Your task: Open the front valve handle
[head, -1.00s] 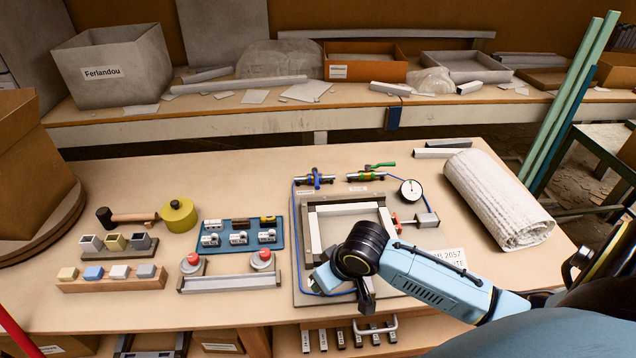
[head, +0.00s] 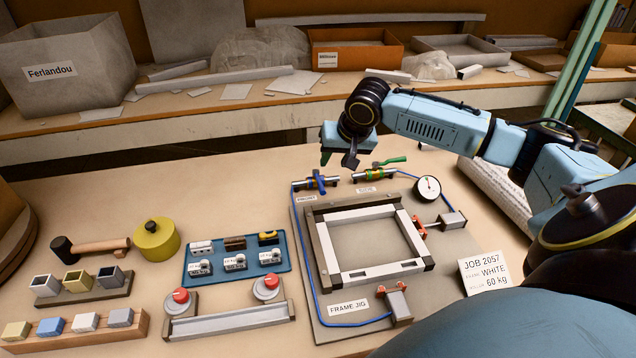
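Two small valves sit at the back edge of the frame jig board. The left valve has a blue handle (head: 319,183) set across its pipe. The right valve has a green handle (head: 390,161) pointing right, roughly along its pipe. My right gripper (head: 338,160) hangs above and behind the valves, between the two handles in the picture. It looks open and empty, apart from both handles. My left gripper is not in view.
The frame jig (head: 322,262) holds a white frame (head: 375,270). A gauge (head: 428,187) stands right of the valves and a job card (head: 486,272) at right. A blue tray (head: 213,266), a mallet (head: 95,247) and a yellow pot (head: 156,240) are at left.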

